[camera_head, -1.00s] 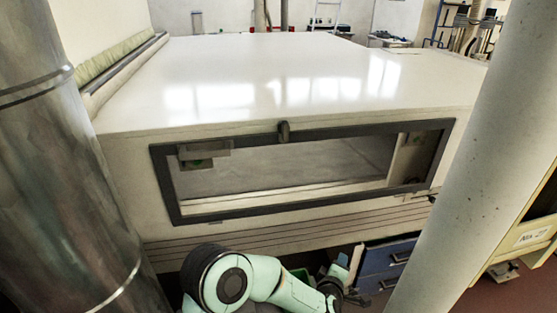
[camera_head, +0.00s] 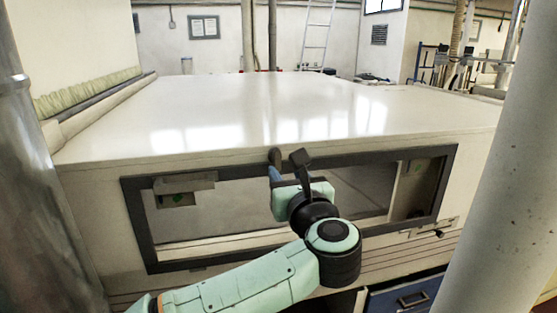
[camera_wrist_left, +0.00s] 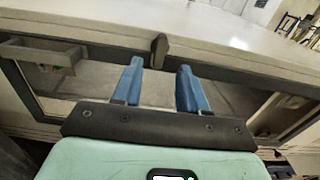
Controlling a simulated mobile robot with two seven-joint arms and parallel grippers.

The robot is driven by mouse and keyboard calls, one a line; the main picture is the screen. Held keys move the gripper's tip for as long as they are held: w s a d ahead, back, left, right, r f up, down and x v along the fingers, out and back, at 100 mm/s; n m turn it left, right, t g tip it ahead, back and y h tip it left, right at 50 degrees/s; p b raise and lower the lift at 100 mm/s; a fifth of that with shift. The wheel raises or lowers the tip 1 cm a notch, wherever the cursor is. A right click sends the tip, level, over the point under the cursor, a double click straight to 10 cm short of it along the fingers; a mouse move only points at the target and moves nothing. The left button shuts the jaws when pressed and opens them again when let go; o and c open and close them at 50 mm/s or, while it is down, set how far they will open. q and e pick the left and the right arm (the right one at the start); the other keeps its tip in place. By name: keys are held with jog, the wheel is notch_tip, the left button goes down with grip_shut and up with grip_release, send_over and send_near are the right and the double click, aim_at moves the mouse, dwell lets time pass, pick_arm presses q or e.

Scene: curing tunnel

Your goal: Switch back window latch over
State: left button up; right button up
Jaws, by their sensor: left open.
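The window latch (camera_head: 275,156) is a small dark knob at the top middle of the window's dark frame (camera_head: 136,225), on the front of the white tunnel housing. It stands roughly upright. It also shows in the left wrist view (camera_wrist_left: 159,49), just beyond the fingertips and between them. My left gripper (camera_head: 287,166) is open and empty, close in front of the latch. Its two blue fingers (camera_wrist_left: 160,68) are spread in the left wrist view. Whether a finger touches the latch I cannot tell. My right gripper is not in view.
The housing's wide white top (camera_head: 270,105) is clear. A large metal pipe (camera_head: 35,190) stands at left and a pale column (camera_head: 490,170) at right. A blue drawer unit (camera_head: 410,295) sits low under the housing. A small handle (camera_head: 436,233) is at the window's lower right.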

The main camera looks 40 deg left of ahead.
aim_at(278, 160)
pick_arm(q)
jog(key=p+x, duration=0.1)
jog(key=x, duration=0.6)
jog(key=shift+w+a, duration=0.15)
jog(key=shift+a, duration=0.05)
grip_shut()
